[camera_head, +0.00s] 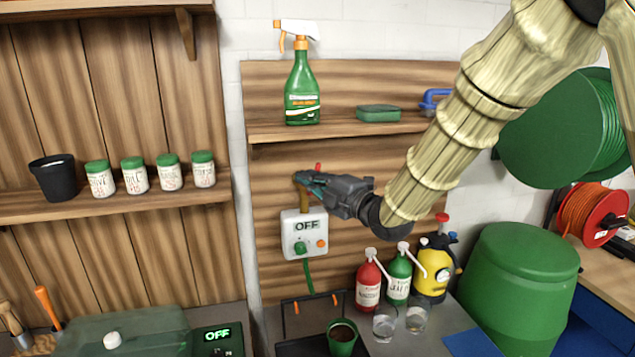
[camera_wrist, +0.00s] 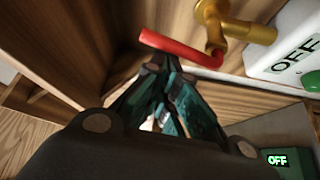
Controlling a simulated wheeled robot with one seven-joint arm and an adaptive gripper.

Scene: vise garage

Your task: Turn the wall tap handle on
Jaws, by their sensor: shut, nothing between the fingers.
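The wall tap is brass (camera_wrist: 214,30) with a red lever handle (camera_wrist: 181,48), seen at the top of the wrist view. In the head view a bit of the brass tap (camera_head: 304,198) and the red handle tip (camera_head: 318,167) show around my gripper (camera_head: 303,178), which hides the rest. In the wrist view my gripper (camera_wrist: 160,68) is shut and empty. Its fingertips are just below the red lever in the picture; I cannot tell whether they touch it. A white box (camera_head: 303,245) reading OFF, with a green knob and an orange button, is below the tap.
A wooden shelf (camera_head: 345,129) above holds a green spray bottle (camera_head: 302,88) and a green sponge (camera_head: 378,113). Below right stand a red bottle (camera_head: 369,288), a green bottle (camera_head: 399,277) and a yellow sprayer (camera_head: 436,270). A green pot (camera_head: 342,340) stands under the box.

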